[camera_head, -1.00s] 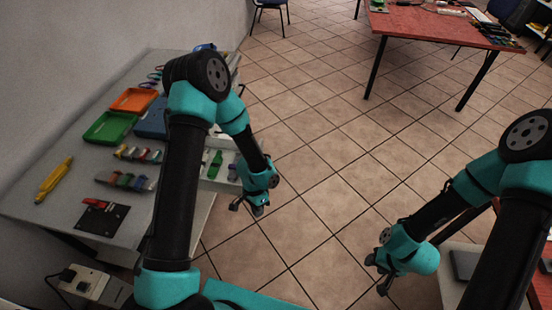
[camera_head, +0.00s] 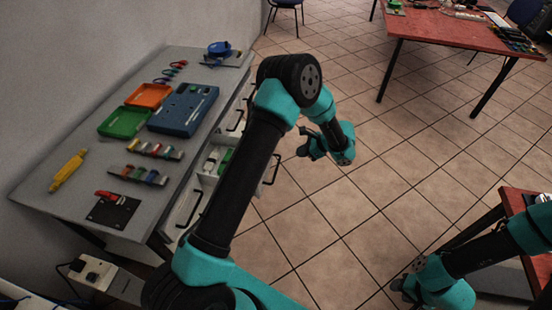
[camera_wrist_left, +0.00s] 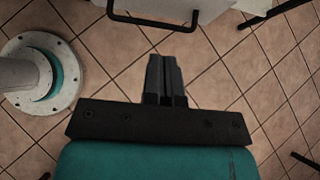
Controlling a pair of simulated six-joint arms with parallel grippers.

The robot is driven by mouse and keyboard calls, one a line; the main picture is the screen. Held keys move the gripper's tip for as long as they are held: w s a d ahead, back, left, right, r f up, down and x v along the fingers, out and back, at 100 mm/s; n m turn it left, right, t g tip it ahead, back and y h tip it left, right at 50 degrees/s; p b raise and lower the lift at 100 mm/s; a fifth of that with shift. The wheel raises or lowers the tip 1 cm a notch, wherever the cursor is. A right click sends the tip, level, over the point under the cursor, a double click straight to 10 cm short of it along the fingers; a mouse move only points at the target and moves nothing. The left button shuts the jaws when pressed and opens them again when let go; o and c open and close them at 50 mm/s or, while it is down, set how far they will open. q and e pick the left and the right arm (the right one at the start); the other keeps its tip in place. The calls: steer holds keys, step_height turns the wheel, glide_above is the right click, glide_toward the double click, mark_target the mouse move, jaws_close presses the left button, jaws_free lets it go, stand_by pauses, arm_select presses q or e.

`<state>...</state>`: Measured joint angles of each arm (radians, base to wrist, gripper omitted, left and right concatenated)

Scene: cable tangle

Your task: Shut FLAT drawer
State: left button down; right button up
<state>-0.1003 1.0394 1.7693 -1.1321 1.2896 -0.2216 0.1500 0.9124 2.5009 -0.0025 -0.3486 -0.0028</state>
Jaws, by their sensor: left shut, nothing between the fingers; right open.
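Drawers with black handles line the front of the grey workbench (camera_head: 60,195). One drawer (camera_head: 209,176) stands open with green and pale items inside; its handle (camera_head: 272,170) sticks out over the floor. No FLAT label is readable, and my left arm hides part of the drawers. My left gripper (camera_head: 304,146) is out over the floor, right of the open drawer and apart from it. In the left wrist view its fingers (camera_wrist_left: 165,78) are shut and empty, below a black handle (camera_wrist_left: 152,24) on a pale front. My right gripper (camera_head: 402,289) is open at the lower right.
On the bench lie a blue case (camera_head: 184,109), a green tray (camera_head: 124,121), an orange tray (camera_head: 149,94) and a yellow tool (camera_head: 69,170). A red table (camera_head: 460,35) stands at the back right. Open tiled floor lies between.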

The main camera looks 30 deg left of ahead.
arm_select(q)
steer(key=shift+a+f, duration=0.1)
steer(key=x, duration=0.4)
steer(key=a+r+x, duration=0.1)
steer(key=x, duration=0.7)
steer(key=shift+s+a+r, duration=0.2)
steer(key=shift+s+r, duration=0.05)
steer(key=shift+s, duration=0.05)
steer(key=shift+s+a, duration=0.1)
steer(key=shift+a, duration=0.35)
steer(key=shift+a, duration=0.1)
